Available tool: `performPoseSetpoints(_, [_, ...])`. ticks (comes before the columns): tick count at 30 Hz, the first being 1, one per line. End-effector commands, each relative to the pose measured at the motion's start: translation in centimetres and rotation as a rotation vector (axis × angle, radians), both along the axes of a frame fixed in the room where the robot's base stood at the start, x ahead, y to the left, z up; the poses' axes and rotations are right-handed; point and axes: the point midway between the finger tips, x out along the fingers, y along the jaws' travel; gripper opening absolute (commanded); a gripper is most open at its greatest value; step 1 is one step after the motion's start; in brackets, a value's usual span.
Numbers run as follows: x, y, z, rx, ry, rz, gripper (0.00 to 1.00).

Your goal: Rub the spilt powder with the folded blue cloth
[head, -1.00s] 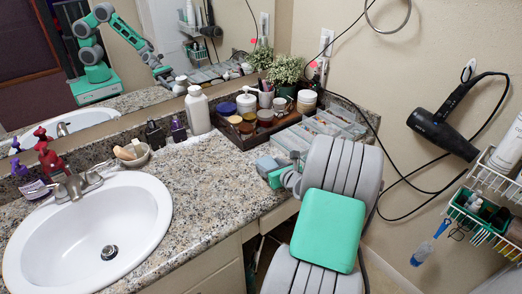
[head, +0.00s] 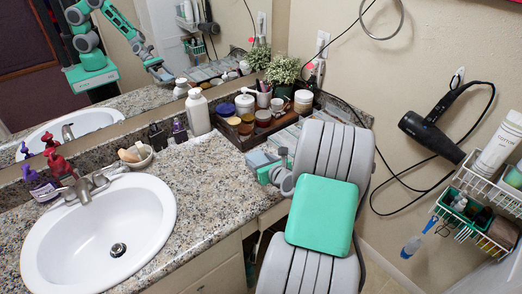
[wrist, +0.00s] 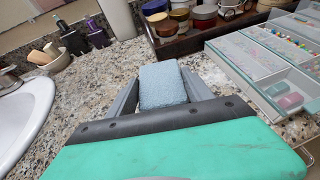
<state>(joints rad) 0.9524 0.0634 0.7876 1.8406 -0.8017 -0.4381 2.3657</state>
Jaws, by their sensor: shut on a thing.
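The folded blue cloth (wrist: 163,86) is a thick, light blue textured block between the fingers of my gripper (wrist: 162,92) in the wrist view. The fingers are shut on it from both sides. In the head view the cloth (head: 258,158) shows just left of my gripper (head: 272,169), over the right part of the granite counter (head: 205,185). I cannot tell whether its underside touches the counter. A faint whitish patch, which looks like the spilt powder (wrist: 212,76), lies right of the cloth in the wrist view.
A clear-topped organiser (wrist: 262,62) stands close on the right. Behind are a brown tray (head: 228,138) of jars and a white bottle (head: 197,112). The sink (head: 100,235) is at left, with a small bowl (head: 136,157) nearby. Counter between sink and gripper is clear.

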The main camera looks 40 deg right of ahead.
Motion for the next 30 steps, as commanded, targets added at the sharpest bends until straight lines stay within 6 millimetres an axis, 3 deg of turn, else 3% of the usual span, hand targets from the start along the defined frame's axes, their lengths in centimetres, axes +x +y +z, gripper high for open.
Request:
performPoseSetpoints(1, [0.0, 0.1, 1.0, 0.000, 0.000, 0.001, 0.15])
performPoseSetpoints(7, [0.1, 0.3, 2.4, 0.000, 0.000, 0.005, 0.15])
performPoseSetpoints(26, [0.2, 0.4, 2.5, -0.001, -0.001, 0.008, 0.15])
performPoseSetpoints(30, [1.0, 2.2, 3.6, -0.004, -0.003, 0.044, 0.15])
